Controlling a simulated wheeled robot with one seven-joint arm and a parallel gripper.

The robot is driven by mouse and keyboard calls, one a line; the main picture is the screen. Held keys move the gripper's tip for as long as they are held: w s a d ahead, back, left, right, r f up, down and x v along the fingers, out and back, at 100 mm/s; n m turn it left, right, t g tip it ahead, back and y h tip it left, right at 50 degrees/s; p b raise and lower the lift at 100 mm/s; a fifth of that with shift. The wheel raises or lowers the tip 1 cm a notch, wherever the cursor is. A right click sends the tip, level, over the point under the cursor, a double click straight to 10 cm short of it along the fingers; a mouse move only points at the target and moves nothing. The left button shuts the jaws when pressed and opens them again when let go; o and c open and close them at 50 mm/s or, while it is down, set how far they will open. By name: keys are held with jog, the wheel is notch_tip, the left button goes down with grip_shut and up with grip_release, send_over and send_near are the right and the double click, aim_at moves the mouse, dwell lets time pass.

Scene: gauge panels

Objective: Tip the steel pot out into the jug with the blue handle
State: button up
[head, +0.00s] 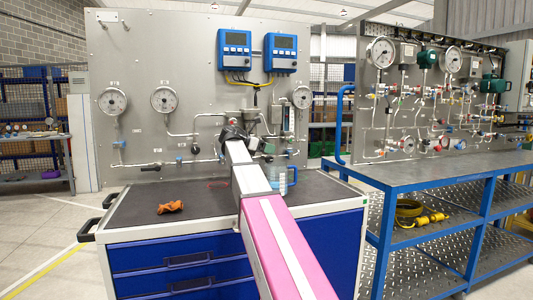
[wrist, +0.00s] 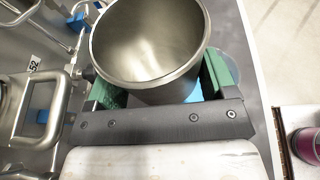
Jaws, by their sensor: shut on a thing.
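The steel pot (wrist: 150,45) fills the upper middle of the wrist view, its round mouth facing the camera. The part of its inside that shows is smooth grey, with no contents to be made out. My gripper (wrist: 160,84) is shut on the pot, with a green finger on each side of it. The clear jug (head: 274,174) with the blue handle (head: 292,176) stands on the cart top, partly hidden behind my arm in the head view. In the head view my gripper (head: 238,132) is above and left of the jug; I cannot clearly make out the pot there.
The gauge panel (head: 170,60) with pipes and valves rises close behind the cart. An orange cloth (head: 171,207) lies on the dark cart top (head: 140,205), whose left part is mostly clear. A blue workbench (head: 440,170) stands to the right.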

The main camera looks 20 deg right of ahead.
jog(key=shift+r, duration=2.3)
jog(key=shift+w+a+r, duration=0.1)
jog(key=shift+w+a, duration=0.2)
jog(key=shift+w, duration=0.8)
jog(key=shift+w+a+f, duration=0.1)
jog(key=shift+w+a, duration=0.15)
jog(key=shift+w, duration=0.85)
jog(key=shift+w+a+r, duration=0.1)
jog(key=shift+w+a, duration=0.2)
jog(key=shift+w, duration=0.8)
jog(key=shift+w+a, duration=0.15)
jog(key=shift+w, duration=0.3)
jog(key=c, duration=0.4)
jog(key=shift+f, duration=0.2)
jog(key=shift+s, duration=0.15)
